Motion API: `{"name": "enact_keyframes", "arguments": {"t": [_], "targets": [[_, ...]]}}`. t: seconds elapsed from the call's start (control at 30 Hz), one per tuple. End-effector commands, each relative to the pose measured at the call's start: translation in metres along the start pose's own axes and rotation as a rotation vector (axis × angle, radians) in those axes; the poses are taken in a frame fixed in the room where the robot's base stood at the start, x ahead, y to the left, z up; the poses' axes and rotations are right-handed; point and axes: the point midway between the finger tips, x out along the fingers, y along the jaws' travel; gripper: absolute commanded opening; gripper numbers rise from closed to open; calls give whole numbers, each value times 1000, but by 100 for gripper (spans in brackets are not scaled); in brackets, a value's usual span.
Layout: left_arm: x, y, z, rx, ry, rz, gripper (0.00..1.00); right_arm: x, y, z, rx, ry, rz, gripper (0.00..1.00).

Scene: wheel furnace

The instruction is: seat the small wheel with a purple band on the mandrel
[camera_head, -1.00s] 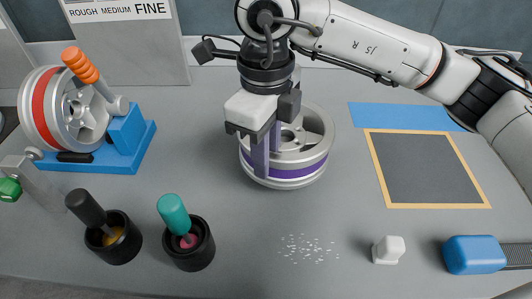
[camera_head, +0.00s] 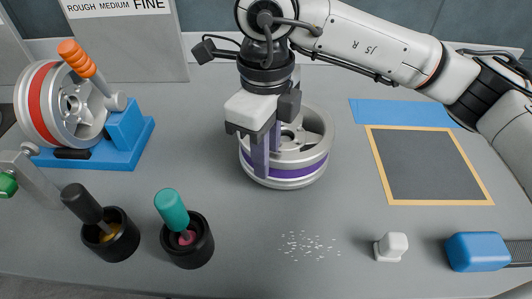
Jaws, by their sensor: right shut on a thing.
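The small silver wheel with a purple band (camera_head: 303,160) lies flat, face up, on the grey table in the middle of the view. My right gripper (camera_head: 262,155) points down at its left side and is shut on its rim, with one finger outside the purple band. The gripper hides part of the wheel's left face. The wheel seems to rest on the table; I cannot tell if there is a small gap. I cannot make out a bare mandrel in this view. My left gripper is not in view.
A red-banded wheel (camera_head: 40,104) stands upright in a blue stand (camera_head: 126,138) with an orange-handled lever. Two black pots (camera_head: 187,246) hold a black and a teal handle. A dark orange-edged pad (camera_head: 432,168), white block (camera_head: 391,247) and blue-handled tool (camera_head: 477,251) are at right.

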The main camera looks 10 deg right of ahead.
Motion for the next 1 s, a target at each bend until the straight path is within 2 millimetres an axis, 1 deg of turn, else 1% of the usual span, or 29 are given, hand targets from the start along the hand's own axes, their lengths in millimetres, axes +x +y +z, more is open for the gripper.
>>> {"name": "enact_keyframes", "arguments": {"t": [0.23,0.27,0.3,0.37,0.6,0.7,0.77,0.87,1.0], "targets": [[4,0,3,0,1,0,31,4,-1,1,1,-4,-3,0],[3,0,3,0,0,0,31,2,-1,1,1,-4,-3,22],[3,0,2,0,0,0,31,2,-1,0,0,-4,-3,29],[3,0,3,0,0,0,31,3,0,0,0,-3,-2,39],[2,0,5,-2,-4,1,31,5,0,0,1,3,1,39],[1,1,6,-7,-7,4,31,3,0,0,1,1,0,39],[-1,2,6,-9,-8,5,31,-5,-1,0,1,0,-1,39],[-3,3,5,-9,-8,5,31,-24,-1,1,1,-4,-3,39],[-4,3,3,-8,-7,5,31,-54,0,1,-1,-5,-3,39]]}}
